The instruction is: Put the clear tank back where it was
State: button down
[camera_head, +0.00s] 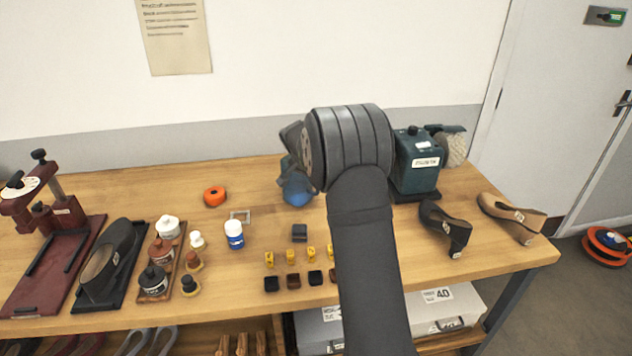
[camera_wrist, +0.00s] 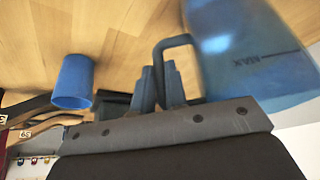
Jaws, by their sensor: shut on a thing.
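The clear tank (camera_wrist: 248,55) is a see-through, blue-tinted container with a MAX mark and a dark handle. It fills the upper right of the wrist view. My gripper (camera_wrist: 160,88) is shut on its dark handle. A blue cylinder (camera_wrist: 72,82) stands on the table left of my gripper in the wrist view. In the head view, a blue shape (camera_head: 298,188) shows below my wrist, and I cannot tell whether it is the tank or the cylinder. My wrist hides the fingers there. A teal machine (camera_head: 415,170) stands on a dark base just right of my wrist.
A small pale rectangular frame (camera_head: 240,216) lies on the table (camera_head: 120,203) near an orange roll (camera_head: 215,196). A blue-and-white bottle (camera_head: 234,235), several small blocks and pots stand in front. Two heeled shoes (camera_head: 447,228) (camera_head: 513,217) are at the right.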

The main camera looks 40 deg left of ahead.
jog(key=c, duration=1.5)
grip_release()
jog(key=shift+o, duration=0.2)
jog(key=v, duration=1.2)
jog(key=x, duration=1.1)
jog(key=shift+w+f, duration=0.2)
jog(key=shift+f, duration=0.15)
